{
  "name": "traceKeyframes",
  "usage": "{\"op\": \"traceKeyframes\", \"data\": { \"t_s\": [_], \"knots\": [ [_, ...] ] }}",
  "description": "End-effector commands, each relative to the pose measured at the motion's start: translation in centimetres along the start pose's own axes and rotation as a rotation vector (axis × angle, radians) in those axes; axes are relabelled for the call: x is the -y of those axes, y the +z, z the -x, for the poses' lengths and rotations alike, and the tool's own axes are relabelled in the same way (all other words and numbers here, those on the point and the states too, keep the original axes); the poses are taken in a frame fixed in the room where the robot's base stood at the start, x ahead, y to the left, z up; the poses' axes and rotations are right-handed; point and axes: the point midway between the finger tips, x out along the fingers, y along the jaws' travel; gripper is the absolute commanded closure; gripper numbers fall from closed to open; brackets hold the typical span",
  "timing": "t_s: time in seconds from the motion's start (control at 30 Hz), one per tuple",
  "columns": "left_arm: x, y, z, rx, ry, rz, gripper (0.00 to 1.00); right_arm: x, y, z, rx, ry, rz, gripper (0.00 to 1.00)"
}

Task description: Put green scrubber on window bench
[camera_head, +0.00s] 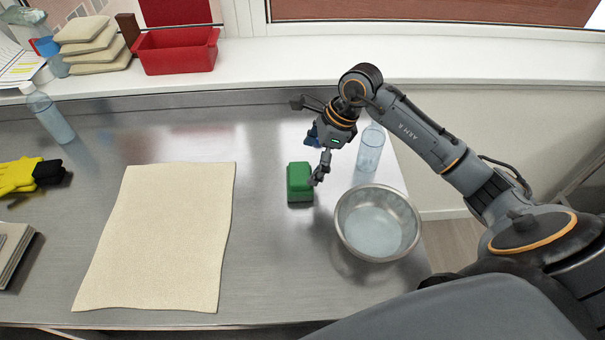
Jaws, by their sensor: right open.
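A green scrubber (299,183) lies on the steel table (262,255), right of the cream cloth. My right gripper (312,146) is above and just beside the scrubber, on its right and far side, with its fingers spread and nothing visibly held. One finger reaches down near the scrubber's right edge; I cannot tell whether it touches. The window bench (300,62) is the white ledge running along the back, below the window frame. My left gripper is not in the picture.
A cream cloth (160,240) lies left. A red bin (175,51) and stacked cream pads (92,45) occupy the bench's left; its middle is clear. A bottle (48,115) stands far left.

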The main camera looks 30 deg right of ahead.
Motion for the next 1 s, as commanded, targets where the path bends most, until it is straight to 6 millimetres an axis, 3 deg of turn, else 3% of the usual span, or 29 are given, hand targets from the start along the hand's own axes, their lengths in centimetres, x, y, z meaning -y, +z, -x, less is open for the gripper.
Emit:
{"op": "traceKeyframes", "data": {
  "t_s": [0.2,0.33,1.0],
  "knots": [
    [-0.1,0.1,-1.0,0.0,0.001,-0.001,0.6,0.1,-0.1,4.0,0.0,-0.002,0.001,0.0],
    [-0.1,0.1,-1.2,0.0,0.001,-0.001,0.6,0.1,0.0,5.3,0.001,-0.001,0.0,0.0],
    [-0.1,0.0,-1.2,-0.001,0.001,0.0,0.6,0.0,0.0,5.8,0.0,0.002,-0.001,0.0]
  ]
}}
